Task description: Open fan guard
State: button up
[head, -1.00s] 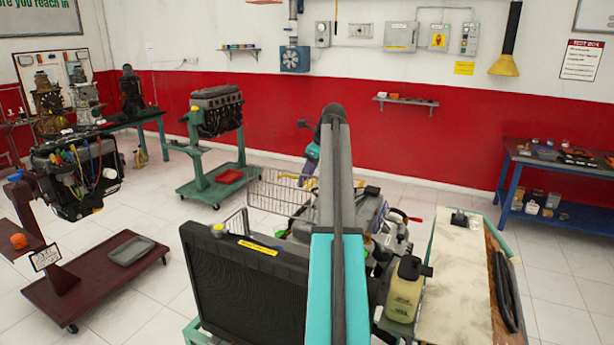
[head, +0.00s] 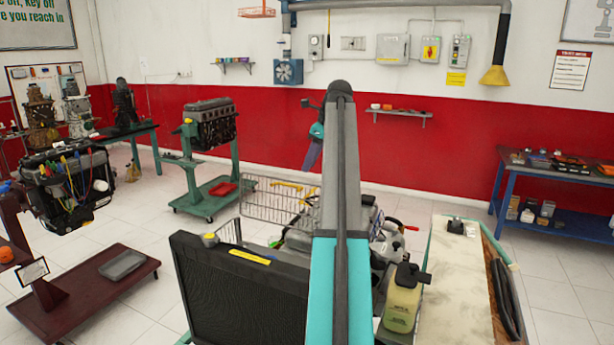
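A wire-mesh frame with a yellow bar along its top, which looks like the fan guard (head: 262,203), stands behind the black radiator (head: 235,290) on the engine trainer. Its right end is partly hidden by my arm. I cannot tell whether it is shut or swung out. My gripper (head: 311,156) shows only in part, left of my raised arm, pointing down above the right end of the mesh. Its fingers are too small and dark to read, and no contact with the mesh can be made out.
Engine parts and a yellowish bottle (head: 402,300) sit right of my arm, beside a pale-topped panel (head: 450,270). A green engine stand (head: 207,190) is behind left, a dark red stand (head: 90,290) at left. A blue bench (head: 560,190) stands at right. Open floor lies between.

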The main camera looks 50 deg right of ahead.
jog(key=shift+b+v, duration=0.5)
jog(key=shift+v, duration=1.75)
jog(key=shift+w+a, duration=0.1)
jog(key=shift+a, duration=0.15)
